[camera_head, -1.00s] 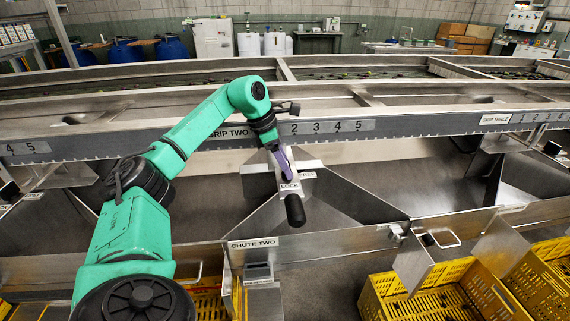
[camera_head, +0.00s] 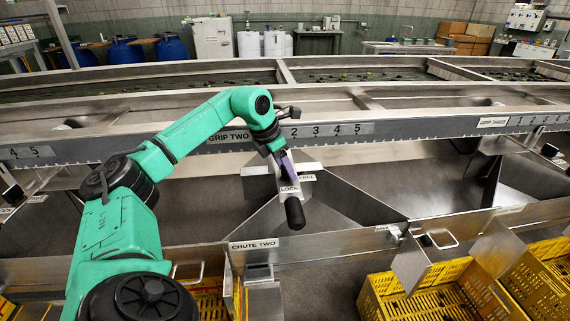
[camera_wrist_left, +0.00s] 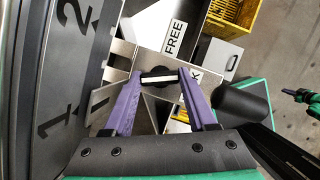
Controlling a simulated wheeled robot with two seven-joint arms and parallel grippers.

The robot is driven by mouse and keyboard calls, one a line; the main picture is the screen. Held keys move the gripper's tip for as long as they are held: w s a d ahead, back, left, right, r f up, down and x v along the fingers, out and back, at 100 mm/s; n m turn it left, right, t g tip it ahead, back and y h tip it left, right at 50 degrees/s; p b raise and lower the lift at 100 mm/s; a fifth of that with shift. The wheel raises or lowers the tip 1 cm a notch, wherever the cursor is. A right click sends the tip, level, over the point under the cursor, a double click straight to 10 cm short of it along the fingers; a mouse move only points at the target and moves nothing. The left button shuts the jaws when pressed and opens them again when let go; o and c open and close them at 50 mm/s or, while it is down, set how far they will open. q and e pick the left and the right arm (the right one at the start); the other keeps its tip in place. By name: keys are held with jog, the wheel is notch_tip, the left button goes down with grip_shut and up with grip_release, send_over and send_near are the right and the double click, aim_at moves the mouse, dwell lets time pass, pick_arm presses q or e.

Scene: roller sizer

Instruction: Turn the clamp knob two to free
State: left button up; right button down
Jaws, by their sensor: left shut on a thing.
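My left gripper (camera_head: 284,164) reaches down to the LOCK/FREE plate (camera_head: 305,190) above chute two. In the left wrist view its two purple fingers (camera_wrist_left: 159,76) are shut on the sides of the clamp knob (camera_wrist_left: 158,82), a dark knob with a pale bar across it. The FREE label (camera_wrist_left: 174,38) shows just beyond the knob, and the LOCK label is mostly hidden behind a finger, with only its end letter showing. In the head view the gripper hides the knob. A black cylindrical handle (camera_head: 294,212) sticks out below the plate.
The grip two rail (camera_head: 400,127) with its number scale runs just behind the gripper. Slanted metal chute walls (camera_head: 350,205) flank the plate. The CHUTE TWO front panel (camera_head: 320,242) is nearer, with yellow crates (camera_head: 440,290) below it at the right.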

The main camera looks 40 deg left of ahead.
pick_arm(q)
jog(key=n, duration=0.1)
jog(key=n+y+p, duration=0.1)
jog(key=n+p, duration=0.1)
jog(key=shift+d+r+n+y, duration=0.15)
jog(key=shift+r+n+y, duration=0.1)
jog(key=shift+n+y, duration=0.05)
jog(key=n+y+p, duration=0.1)
jog(key=n+p, duration=0.1)
jog(key=n, duration=0.1)
jog(key=shift+w+n, duration=0.1)
jog(key=shift+n, duration=0.2)
jog(key=n+y+p, duration=0.1)
jog(key=n, duration=0.1)
jog(key=shift+d+n, duration=0.15)
jog(key=shift+n, duration=0.25)
jog(key=shift+f+n+g+y+p, duration=0.15)
jog(key=shift+n+g+y+p, duration=0.45)
jog(key=shift+n, duration=1)
jog(key=o, duration=1.4)
jog(key=shift+c, duration=0.2)
